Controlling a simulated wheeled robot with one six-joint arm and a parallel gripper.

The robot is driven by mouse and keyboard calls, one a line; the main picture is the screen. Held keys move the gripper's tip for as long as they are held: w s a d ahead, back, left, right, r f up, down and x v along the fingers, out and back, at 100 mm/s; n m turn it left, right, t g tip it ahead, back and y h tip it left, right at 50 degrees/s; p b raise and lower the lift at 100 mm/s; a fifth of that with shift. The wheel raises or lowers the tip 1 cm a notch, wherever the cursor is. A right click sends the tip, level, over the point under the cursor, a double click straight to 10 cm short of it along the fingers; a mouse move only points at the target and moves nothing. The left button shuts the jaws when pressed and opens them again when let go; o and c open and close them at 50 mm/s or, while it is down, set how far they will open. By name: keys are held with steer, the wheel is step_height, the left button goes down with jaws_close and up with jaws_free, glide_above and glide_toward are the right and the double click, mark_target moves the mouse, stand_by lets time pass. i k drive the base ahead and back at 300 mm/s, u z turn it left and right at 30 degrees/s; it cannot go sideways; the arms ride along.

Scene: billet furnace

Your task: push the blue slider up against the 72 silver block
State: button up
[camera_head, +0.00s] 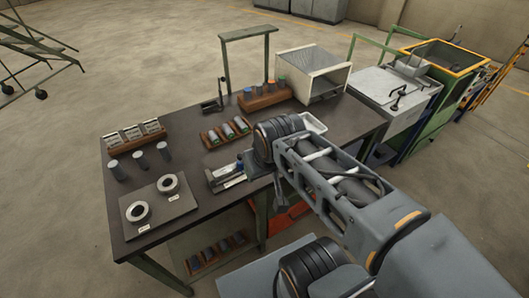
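A small silver metal fixture (226,178) lies on the dark workbench near its front edge, left of my arm. A small blue part (240,164), likely the blue slider, sits at the fixture's back right end, close to my arm. The number 72 is not readable, so I cannot tell which silver piece is the 72 block or whether the blue part touches it. A dark grey piece below my arm's joint, by the bench edge, looks like my gripper (281,196). It is right of the fixture and apart from it. Its fingers are too small to read.
The dark bench (195,160) also holds a plate with two rings (157,205), upright cylinders (139,160), a wooden rack (226,132) of cylinders, a dark frame (226,80) and an open metal box (309,74). A furnace-like cabinet (390,88) stands to the right.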

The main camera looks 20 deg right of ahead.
mark_target(240, 164)
steer(key=z, duration=0.5)
steer(key=k, duration=0.3)
steer(key=u, duration=1.2)
steer(key=i, duration=0.6)
steer(key=z, duration=0.7)
